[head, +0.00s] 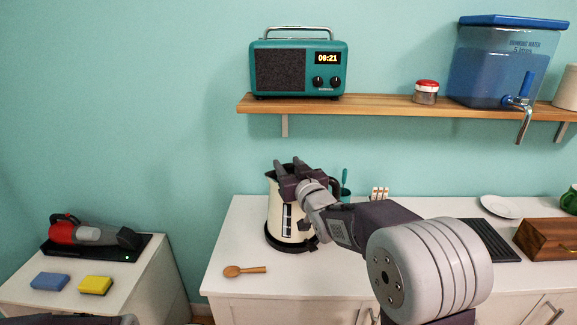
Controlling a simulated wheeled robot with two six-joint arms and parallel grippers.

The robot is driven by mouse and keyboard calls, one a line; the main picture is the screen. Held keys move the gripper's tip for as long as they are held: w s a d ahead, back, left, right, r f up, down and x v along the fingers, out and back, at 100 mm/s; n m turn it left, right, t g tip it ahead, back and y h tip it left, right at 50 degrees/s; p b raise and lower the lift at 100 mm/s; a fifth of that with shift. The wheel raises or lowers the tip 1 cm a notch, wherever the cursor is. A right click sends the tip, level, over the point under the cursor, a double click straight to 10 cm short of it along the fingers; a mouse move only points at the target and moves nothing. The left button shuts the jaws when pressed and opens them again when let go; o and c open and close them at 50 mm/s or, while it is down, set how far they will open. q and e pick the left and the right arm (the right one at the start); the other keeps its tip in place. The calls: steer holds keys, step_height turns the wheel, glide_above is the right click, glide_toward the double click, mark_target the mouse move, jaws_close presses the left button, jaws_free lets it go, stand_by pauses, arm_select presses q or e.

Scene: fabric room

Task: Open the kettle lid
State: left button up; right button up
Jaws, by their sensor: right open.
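The cream kettle (280,212) with a dark base stands upright on the white counter. A dark handle shows on its right side, partly behind my arm. My right gripper (288,164) is at the top of the kettle, with its fingers apart and pointing up and away. It covers most of the kettle's top, so I cannot tell whether the lid is open or shut, or whether the fingers touch it. My left gripper is not in view.
A wooden spoon (244,271) lies on the counter (235,248) in front of the kettle. A wooden shelf (380,105) with a teal radio (284,70) and a water dispenser (500,72) hangs above. A wooden box (545,240) stands at right.

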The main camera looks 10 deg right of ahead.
jaws_close()
stand_by(1.3)
